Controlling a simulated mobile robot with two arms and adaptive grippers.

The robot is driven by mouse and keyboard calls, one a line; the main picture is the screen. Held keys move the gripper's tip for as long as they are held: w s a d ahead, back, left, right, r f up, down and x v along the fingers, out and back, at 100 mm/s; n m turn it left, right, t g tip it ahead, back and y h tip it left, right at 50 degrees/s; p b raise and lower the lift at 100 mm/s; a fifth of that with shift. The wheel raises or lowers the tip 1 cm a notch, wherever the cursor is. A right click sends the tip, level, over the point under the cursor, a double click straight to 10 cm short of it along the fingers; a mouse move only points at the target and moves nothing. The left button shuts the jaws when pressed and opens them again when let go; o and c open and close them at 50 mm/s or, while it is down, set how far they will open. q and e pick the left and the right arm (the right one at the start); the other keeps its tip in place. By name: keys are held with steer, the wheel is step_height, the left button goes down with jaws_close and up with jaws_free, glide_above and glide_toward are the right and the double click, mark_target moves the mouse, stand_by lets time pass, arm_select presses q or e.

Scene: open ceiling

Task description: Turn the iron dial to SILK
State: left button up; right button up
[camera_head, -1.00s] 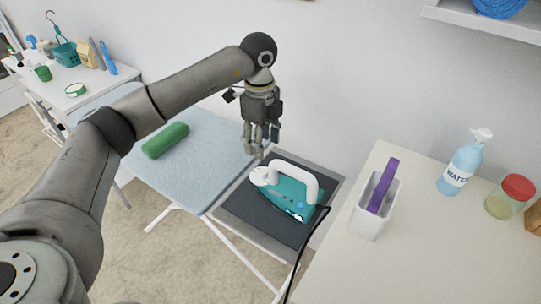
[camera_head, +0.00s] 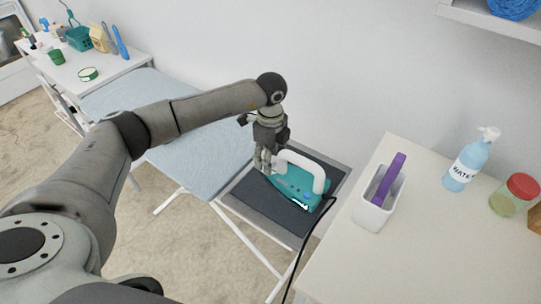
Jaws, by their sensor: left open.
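The teal iron (camera_head: 292,187) with a white handle (camera_head: 318,172) rests on the dark pad (camera_head: 262,209) at the right end of the ironing board. My left gripper (camera_head: 265,168) points down at the left front end of the handle, close to the iron's top. Its fingers cover the white round part there, so the dial and its markings cannot be read. The gripper is open; whether it touches the iron cannot be told. My right gripper is not in view.
A black cord (camera_head: 305,245) runs down from the iron. The wall is close behind the board.

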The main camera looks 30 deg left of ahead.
arm_select(q)
steer(key=c, duration=1)
steer(key=shift+m+b, duration=0.35)
steer(key=shift+m, duration=0.45)
steer(key=shift+c, duration=0.2)
steer(key=o, duration=1)
steer(key=shift+o, duration=0.2)
steer(key=shift+r, duration=0.15)
step_height(320, 180, up, 12)
